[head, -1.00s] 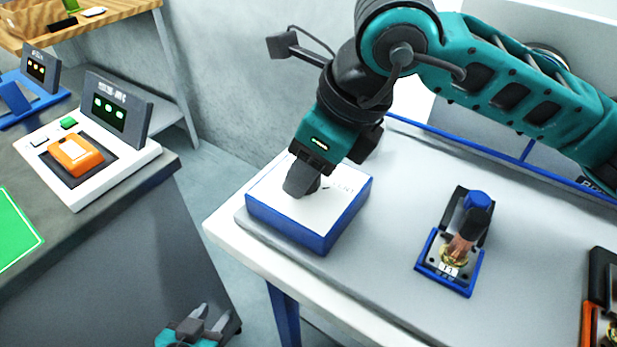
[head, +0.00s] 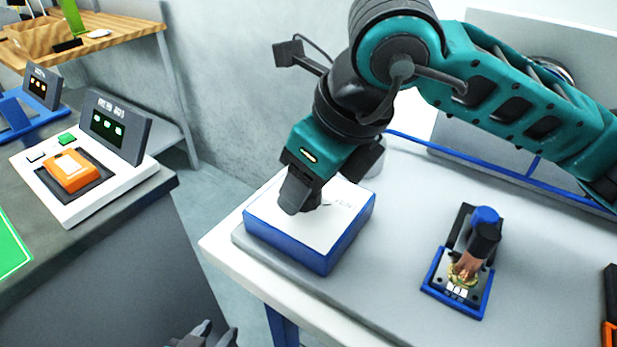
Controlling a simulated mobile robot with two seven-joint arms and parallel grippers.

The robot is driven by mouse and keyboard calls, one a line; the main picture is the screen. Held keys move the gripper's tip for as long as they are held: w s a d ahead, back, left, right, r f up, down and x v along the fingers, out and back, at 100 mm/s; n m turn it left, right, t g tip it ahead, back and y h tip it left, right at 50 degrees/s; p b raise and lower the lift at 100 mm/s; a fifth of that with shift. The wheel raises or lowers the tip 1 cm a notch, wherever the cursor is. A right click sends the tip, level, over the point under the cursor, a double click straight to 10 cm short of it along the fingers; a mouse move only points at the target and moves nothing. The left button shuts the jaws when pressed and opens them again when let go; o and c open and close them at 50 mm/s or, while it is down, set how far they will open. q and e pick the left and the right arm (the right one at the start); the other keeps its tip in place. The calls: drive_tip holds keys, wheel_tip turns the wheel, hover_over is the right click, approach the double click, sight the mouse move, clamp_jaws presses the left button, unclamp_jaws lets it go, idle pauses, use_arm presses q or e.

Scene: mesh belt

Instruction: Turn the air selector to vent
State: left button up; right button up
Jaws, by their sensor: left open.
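A white-topped box with blue sides (head: 335,230) stands at the left end of the grey work surface. Dark lettering shows on its top, partly covered and too small to read surely. My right gripper (head: 297,198) points down onto the box top, its dark fingers at or just above the surface. The fingers overlap from this side, so I cannot see whether they are apart or hold something. Any selector knob there is hidden behind them. My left gripper (head: 206,336) is open and empty, low at the bottom edge, mostly cut off.
A blue-framed fixture (head: 458,285) with a blue-topped part and brass fitting stands right of the box. A grey cylinder (head: 371,160) is partly hidden behind my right gripper. A white device with an orange block (head: 70,170) sits on the left counter. A floor gap separates the tables.

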drive_tip(key=shift+o, duration=1.4)
drive_tip(key=p+v, duration=0.1)
drive_tip(key=v, duration=1.2)
drive_tip(key=shift+f, duration=0.1)
